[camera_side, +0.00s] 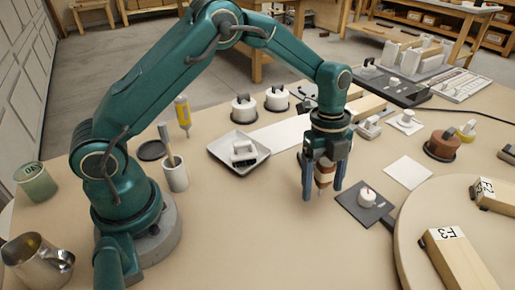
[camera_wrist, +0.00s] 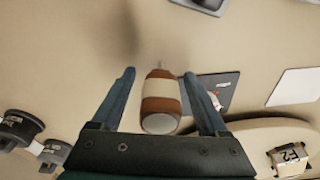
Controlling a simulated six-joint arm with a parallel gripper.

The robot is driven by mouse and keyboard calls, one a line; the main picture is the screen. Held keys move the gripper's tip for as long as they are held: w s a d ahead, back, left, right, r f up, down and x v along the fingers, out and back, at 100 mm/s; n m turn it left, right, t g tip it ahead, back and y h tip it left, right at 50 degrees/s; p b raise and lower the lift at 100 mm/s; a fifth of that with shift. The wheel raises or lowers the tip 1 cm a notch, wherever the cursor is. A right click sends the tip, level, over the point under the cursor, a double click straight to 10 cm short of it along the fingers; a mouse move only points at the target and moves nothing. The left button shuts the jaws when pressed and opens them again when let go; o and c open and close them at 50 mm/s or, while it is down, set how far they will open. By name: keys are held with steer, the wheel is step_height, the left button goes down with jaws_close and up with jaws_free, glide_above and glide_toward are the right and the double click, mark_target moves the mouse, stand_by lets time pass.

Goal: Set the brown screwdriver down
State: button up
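The brown screwdriver (camera_side: 325,172) has a brown handle with a pale band and a thin metal shaft. It is upright between the two fingers of my gripper (camera_side: 323,188), shaft pointing down, and looks to be above the bench. In the wrist view the screwdriver (camera_wrist: 160,102) shows its round pale butt end toward the camera. The fingers of my gripper (camera_wrist: 159,75) stand on either side of the handle, with narrow gaps visible beside it there. The exact contact with the handle is hard to see.
A dark square plate (camera_side: 350,211) with a white knobbed piece (camera_side: 367,197) lies just right of my gripper. A white square (camera_side: 408,172) and a round board (camera_side: 410,245) with labelled blocks lie further right. A grey tray (camera_side: 222,163) stands left. Bench in front is bare.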

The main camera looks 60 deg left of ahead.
mark_target(328, 162)
jaws_close()
steer(key=shift+r, duration=0.1)
steer(key=shift+w+r, duration=0.1)
steer(key=shift+r, duration=0.4)
step_height(328, 162, up, 3)
steer(key=shift+f, duration=0.1)
steer(key=s+a+r, duration=0.3)
steer(key=a+r, duration=0.4)
steer(key=a, duration=0.4)
steer(key=s+d+m+g, duration=0.1)
steer(key=s+d+m, duration=0.55)
steer(key=s, duration=0.45)
steer(key=shift+y, duration=0.3)
steer(key=d+f, duration=0.2)
steer(key=d, duration=0.2)
steer(key=s+d+f, duration=0.1)
steer(key=d+f, duration=0.1)
steer(key=d, duration=0.2)
steer(key=s+d+f, duration=0.1)
steer(key=d+f, duration=0.1)
steer(key=d, duration=0.1)
steer(key=shift+s+d+f, duration=0.25)
steer(key=shift+d+f, duration=0.05)
steer(key=shift+d, duration=0.1)
steer(key=shift+f, duration=2.05)
